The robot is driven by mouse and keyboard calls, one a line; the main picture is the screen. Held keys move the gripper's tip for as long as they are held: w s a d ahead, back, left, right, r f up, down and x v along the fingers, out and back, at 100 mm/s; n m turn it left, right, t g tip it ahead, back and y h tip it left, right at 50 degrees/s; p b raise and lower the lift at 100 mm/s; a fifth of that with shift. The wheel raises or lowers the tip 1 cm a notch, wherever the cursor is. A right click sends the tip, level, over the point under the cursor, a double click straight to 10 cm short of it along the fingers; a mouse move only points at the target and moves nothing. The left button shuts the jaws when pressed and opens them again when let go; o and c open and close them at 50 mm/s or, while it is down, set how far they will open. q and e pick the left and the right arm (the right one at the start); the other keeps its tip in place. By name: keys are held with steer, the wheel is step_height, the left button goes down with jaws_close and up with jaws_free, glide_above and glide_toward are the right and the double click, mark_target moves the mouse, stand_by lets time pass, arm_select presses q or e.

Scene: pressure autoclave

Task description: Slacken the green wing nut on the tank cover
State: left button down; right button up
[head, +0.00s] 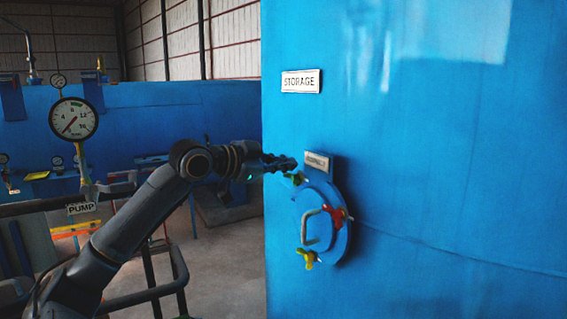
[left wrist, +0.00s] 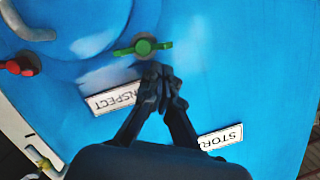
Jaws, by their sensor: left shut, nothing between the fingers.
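The green wing nut (head: 297,179) sits at the upper left rim of the round blue tank cover (head: 322,190). In the left wrist view the green wing nut (left wrist: 142,47) shows whole, its wings lying roughly level across the picture. My left gripper (head: 291,163) is shut and empty, just above the nut in the head view. In the left wrist view the closed fingertips of my left gripper (left wrist: 158,70) lie just below the nut; I cannot tell whether they touch it. My right gripper is not in view.
The cover also bears a red wing nut (head: 337,215), a yellow wing nut (head: 307,258) and a bent metal handle (head: 308,228). An inspection label (head: 317,162) is above it on the blue tank (head: 430,180). A pressure gauge (head: 73,119) stands at left.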

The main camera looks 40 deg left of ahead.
arm_select(q)
steer(key=s+r+n+h+b, duration=0.1)
steer(key=s+r+n+b, duration=0.3)
steer(key=s+b, duration=0.6)
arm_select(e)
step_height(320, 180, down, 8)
arm_select(q)
steer(key=shift+g, duration=0.3)
steer(key=w+d+f+p, duration=0.1)
steer(key=w+p, duration=0.1)
steer(key=w, duration=0.1)
steer(key=w+d+f+p, duration=0.1)
steer(key=w+f+p, duration=0.3)
steer(key=w+p, duration=0.1)
steer(key=shift+w+d, duration=0.35)
steer(key=shift+d, duration=0.05)
steer(key=shift+w+a+f, duration=0.1)
steer(key=shift+a+f, duration=0.1)
steer(key=shift+f, duration=0.25)
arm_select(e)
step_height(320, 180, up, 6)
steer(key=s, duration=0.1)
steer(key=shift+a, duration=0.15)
